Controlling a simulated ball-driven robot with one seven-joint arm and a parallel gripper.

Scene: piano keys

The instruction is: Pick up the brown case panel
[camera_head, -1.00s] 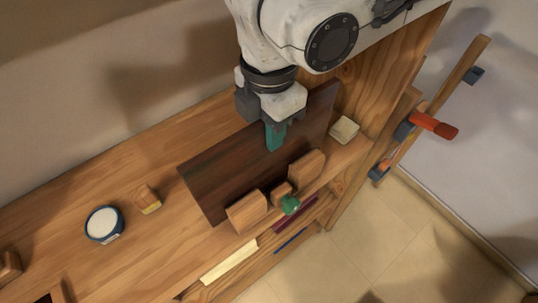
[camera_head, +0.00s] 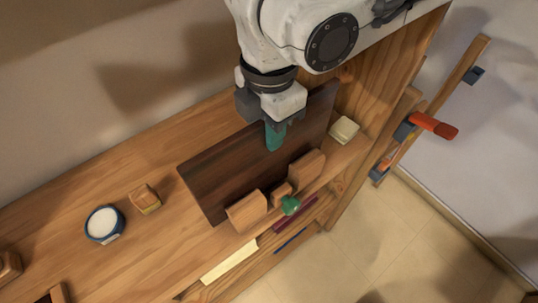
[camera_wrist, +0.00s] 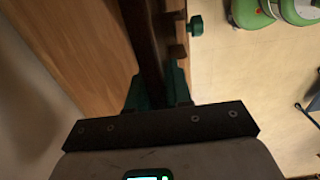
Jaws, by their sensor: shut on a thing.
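The brown case panel (camera_head: 225,178) is a dark, flat board standing on edge, tilted, on the wooden bench behind small wooden blocks. My gripper (camera_head: 275,136) is at the panel's upper edge, with one green finger in front of its face. In the wrist view, the panel (camera_wrist: 148,50) runs as a dark strip between the two green fingers of my gripper (camera_wrist: 157,88), which are shut on it. The far finger is hidden by the panel in the head view.
Wooden blocks (camera_head: 247,210) with a green knob (camera_head: 290,205) stand at the panel's front. A pale block (camera_head: 344,130) is to the right. A blue round tin (camera_head: 104,224) and a small wooden block (camera_head: 145,199) sit left. The bench (camera_head: 60,205) ends at a wooden side wall (camera_head: 385,75).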

